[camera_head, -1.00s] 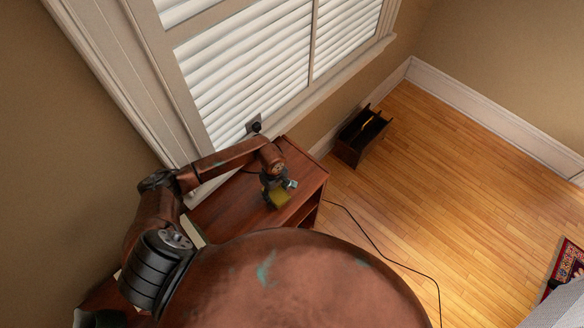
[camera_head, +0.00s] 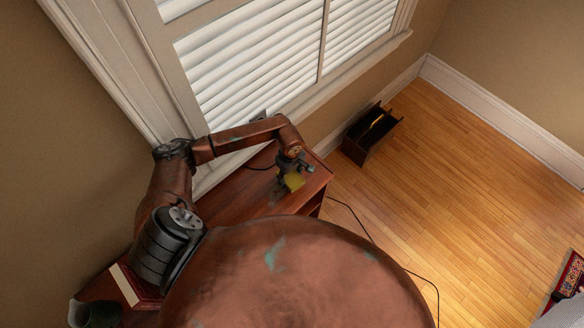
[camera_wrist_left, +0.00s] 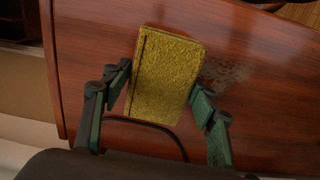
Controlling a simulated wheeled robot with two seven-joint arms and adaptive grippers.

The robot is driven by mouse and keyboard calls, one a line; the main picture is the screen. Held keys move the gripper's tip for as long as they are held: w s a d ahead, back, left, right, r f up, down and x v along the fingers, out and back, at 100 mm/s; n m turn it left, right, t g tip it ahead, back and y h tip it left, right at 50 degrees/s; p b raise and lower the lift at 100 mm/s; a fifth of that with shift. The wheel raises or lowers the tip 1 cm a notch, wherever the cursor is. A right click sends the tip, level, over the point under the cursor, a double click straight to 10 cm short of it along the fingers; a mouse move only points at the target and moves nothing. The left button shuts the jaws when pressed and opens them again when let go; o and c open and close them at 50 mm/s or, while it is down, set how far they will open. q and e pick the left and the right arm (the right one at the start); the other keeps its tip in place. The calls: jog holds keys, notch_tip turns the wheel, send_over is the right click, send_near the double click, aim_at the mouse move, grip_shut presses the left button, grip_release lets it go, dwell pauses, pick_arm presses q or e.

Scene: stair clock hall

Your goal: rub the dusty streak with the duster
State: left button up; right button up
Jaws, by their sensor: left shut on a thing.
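My left gripper (camera_head: 288,174) is shut on the yellow duster (camera_head: 295,182) over the reddish-brown wooden cabinet top (camera_head: 232,196). In the left wrist view, the duster (camera_wrist_left: 168,78) is a fuzzy yellow block between the green-padded fingers (camera_wrist_left: 162,90). The dusty streak (camera_wrist_left: 232,74) shows there as a faint, pale, speckled patch on the wood, just right of the duster. Part of it may be hidden under the duster. I cannot tell whether the duster touches the wood. My right gripper is not in view.
A dark cable (camera_wrist_left: 148,124) lies on the cabinet top, close to the gripper. A blinded window (camera_head: 255,75) rises behind. A dark open holder (camera_head: 370,137) stands on the floor to the right. A book (camera_head: 133,286) and a dark cup (camera_head: 92,313) are at lower left.

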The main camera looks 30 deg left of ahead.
pick_arm(q)
jog(key=shift+s+r, duration=0.2)
jog(key=shift+r, duration=0.4)
jog(key=shift+w+d+r+p, duration=0.1)
jog(key=shift+d+r+p, duration=0.05)
jog(key=shift+r+p, duration=1.1)
jog(key=shift+r, duration=1)
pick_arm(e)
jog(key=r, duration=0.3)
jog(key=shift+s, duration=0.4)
